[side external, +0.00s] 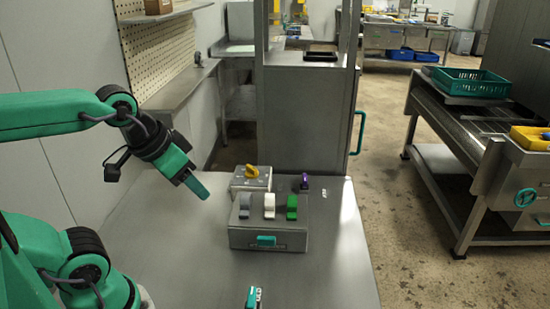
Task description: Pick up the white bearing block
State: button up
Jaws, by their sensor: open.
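The white bearing block (269,205) stands upright on top of a grey metal box (267,239). It sits between a grey block (244,205) on its left and a green block (292,207) on its right. My gripper (202,190) has teal fingers and is in the air to the left of the box, pointing down and to the right. It is open and apart from the white block, with nothing visible between its fingers. The gap between its fingers is hard to see from this side.
Behind the blocks stands a grey box with a yellow knob (251,172). A small purple item (305,181) is at the back right. A teal and white item (252,298) is at the front edge. The table (185,255) is clear at front left.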

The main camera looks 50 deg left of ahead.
jog(key=w+m, duration=0.2)
jog(key=m, duration=0.1)
jog(key=m+g, duration=0.5)
jog(key=m, duration=1.7)
send_over(269, 196)
jog(key=f, duration=0.8)
jog(key=shift+s+d, duration=0.15)
jog(key=shift+s, duration=0.15)
jog(key=shift+w+f+m+g, duration=0.3)
jog(key=shift+w+f+m, duration=0.2)
jog(key=shift+m, duration=0.3)
jog(key=shift+f, duration=1.3)
jog(key=shift+f, duration=0.1)
jog(key=shift+s+f, duration=0.15)
jog(key=shift+f, duration=2.35)
